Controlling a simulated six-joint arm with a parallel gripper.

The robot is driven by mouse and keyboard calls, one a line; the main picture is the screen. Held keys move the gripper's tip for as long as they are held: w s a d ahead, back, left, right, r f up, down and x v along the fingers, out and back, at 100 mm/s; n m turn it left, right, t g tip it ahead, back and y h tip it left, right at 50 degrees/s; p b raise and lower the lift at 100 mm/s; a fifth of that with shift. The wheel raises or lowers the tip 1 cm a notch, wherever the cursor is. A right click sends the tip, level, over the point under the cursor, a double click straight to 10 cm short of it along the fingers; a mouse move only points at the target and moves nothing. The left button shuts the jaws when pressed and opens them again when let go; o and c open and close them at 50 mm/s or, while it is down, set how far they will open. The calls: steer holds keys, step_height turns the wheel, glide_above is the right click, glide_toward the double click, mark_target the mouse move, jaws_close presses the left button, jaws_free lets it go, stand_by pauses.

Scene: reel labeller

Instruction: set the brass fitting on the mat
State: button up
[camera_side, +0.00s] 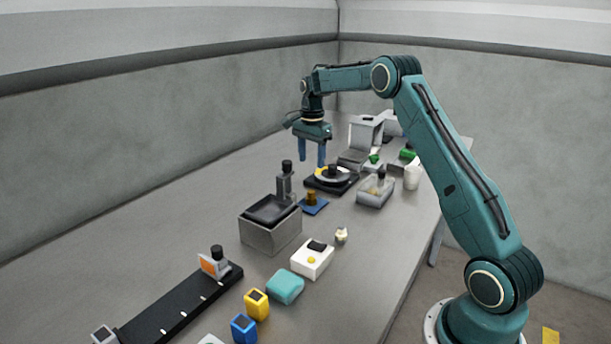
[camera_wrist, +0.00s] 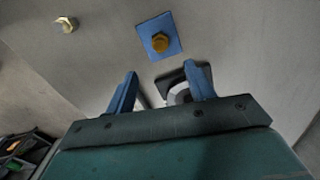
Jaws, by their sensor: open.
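The brass fitting (camera_side: 311,195) stands on the small blue mat (camera_side: 318,209), just in front of the black turntable in the side view. In the wrist view the fitting (camera_wrist: 160,42) sits inside the outline of the blue mat (camera_wrist: 157,22). My gripper (camera_side: 312,162) hangs fingers down, raised above the table near the turntable. Its blue fingers are spread with nothing between them. In the wrist view my gripper (camera_wrist: 161,72) is apart from the fitting and mat, which lie beyond the fingertips.
The black turntable (camera_side: 332,180) is close below my gripper. A grey box (camera_side: 270,236) with a dark top and a dark post (camera_side: 285,182) stand near the mat. A small brassy piece (camera_side: 341,236) stands nearer the camera.

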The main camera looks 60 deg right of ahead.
steer(key=s+a+r+n+t, duration=0.3)
steer(key=s+a+r+n, duration=0.75)
steer(key=a+r, duration=0.65)
steer(key=s+a+f+n+t, duration=0.1)
steer(key=s+a+n, duration=0.3)
steer(key=s, duration=0.7)
steer(key=s+a+f+n+t, duration=0.1)
steer(key=s+a+f+n, duration=0.3)
steer(key=s+a, duration=0.3)
steer(key=shift+s+n+t, duration=0.3)
steer(key=shift+s+n, duration=0.25)
steer(key=shift+s, duration=2.05)
